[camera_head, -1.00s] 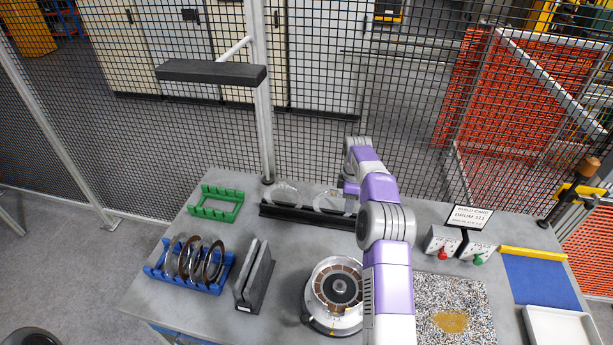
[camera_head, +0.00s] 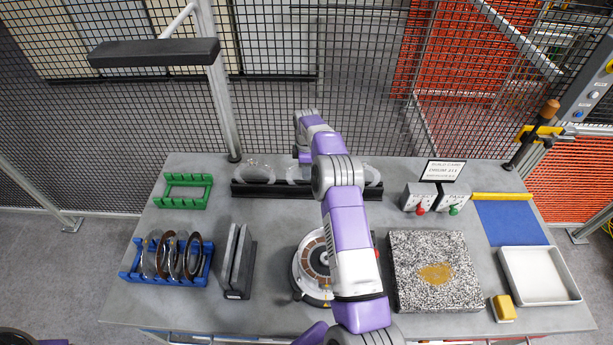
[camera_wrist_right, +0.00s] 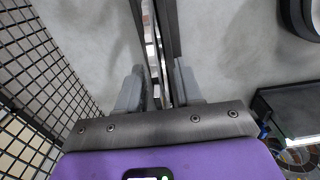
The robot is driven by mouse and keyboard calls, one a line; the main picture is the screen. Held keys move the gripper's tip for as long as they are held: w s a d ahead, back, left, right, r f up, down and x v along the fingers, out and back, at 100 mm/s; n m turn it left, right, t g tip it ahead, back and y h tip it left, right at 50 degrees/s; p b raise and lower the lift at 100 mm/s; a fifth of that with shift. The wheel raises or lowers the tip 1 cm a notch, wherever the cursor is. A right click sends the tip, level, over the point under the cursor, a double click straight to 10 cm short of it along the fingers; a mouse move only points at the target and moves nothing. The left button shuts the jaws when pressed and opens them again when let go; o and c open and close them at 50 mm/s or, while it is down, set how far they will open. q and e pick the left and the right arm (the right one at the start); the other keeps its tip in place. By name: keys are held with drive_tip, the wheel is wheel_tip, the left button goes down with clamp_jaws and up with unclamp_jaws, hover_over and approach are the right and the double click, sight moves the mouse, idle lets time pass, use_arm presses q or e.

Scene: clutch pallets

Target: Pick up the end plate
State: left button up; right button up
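No plate is marked as the end plate, and I cannot tell which it is. Several upright ring plates (camera_head: 194,255), steel and brown, stand in a blue rack (camera_head: 143,278) at the left of the table. Pale, clear-looking discs (camera_head: 257,168) stand in a long black rack (camera_head: 255,190) at the back. My right gripper reaches down behind my arm near this rack, its tips hidden in the head view. In the right wrist view its fingers (camera_wrist_right: 157,85) sit close together, with dark bars and a narrow light gap between them. A hold is unclear. My left gripper is out of view.
A round fixture (camera_head: 308,268) is partly behind my right arm. Fence mesh stands behind.

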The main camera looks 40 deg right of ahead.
drive_tip(key=shift+s, duration=0.1)
drive_tip(key=shift+c, duration=0.3)
clamp_jaws()
drive_tip(key=shift+r, duration=0.1)
